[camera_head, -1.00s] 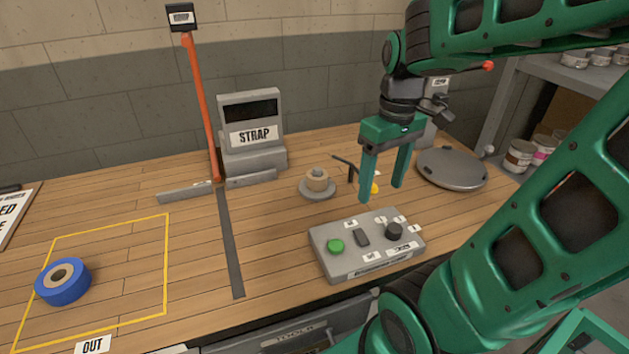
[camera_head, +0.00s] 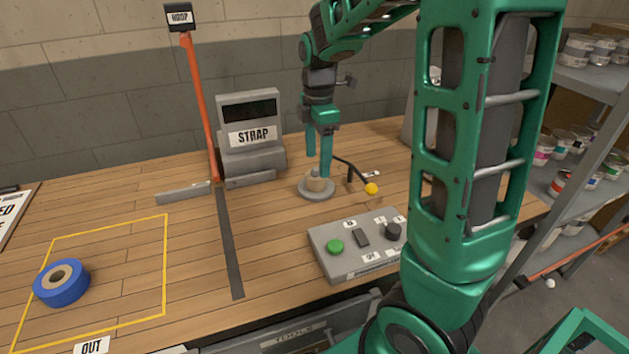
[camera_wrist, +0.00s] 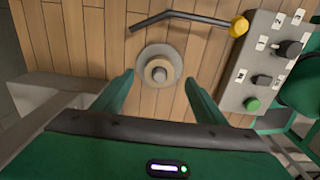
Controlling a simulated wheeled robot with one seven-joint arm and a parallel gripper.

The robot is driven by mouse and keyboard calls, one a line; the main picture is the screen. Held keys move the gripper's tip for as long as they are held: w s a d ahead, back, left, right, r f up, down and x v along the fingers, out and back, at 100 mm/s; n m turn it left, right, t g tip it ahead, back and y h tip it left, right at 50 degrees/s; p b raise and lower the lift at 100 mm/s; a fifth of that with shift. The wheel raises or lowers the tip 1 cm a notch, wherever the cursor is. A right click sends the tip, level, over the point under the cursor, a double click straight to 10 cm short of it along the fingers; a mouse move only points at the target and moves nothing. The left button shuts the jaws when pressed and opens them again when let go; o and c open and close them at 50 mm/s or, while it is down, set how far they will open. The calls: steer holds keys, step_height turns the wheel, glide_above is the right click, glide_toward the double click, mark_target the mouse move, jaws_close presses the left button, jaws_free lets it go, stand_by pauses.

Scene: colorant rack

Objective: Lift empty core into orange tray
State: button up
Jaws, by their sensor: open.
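The empty core (camera_head: 316,181) is a short tan cardboard ring. My gripper (camera_head: 319,165) is open, pointing down, just above and behind the core in the head view. In the wrist view my gripper's fingertips (camera_wrist: 159,78) stand to either side of the core, with nothing between them touching. I cannot make out an orange tray in these frames.
A black lever with a yellow knob (camera_head: 371,188) stands just right of the spindle. A grey control box (camera_head: 360,245) is in front. The STRAP unit (camera_head: 252,135) and orange post (camera_head: 200,105) stand behind left. A blue strap roll (camera_head: 61,282) lies inside the yellow outline.

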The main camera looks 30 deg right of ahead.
mark_target(316, 168)
steer(key=shift+w+a+f, duration=0.1)
steer(key=shift+f, duration=3)
steer(key=c, duration=1.1)
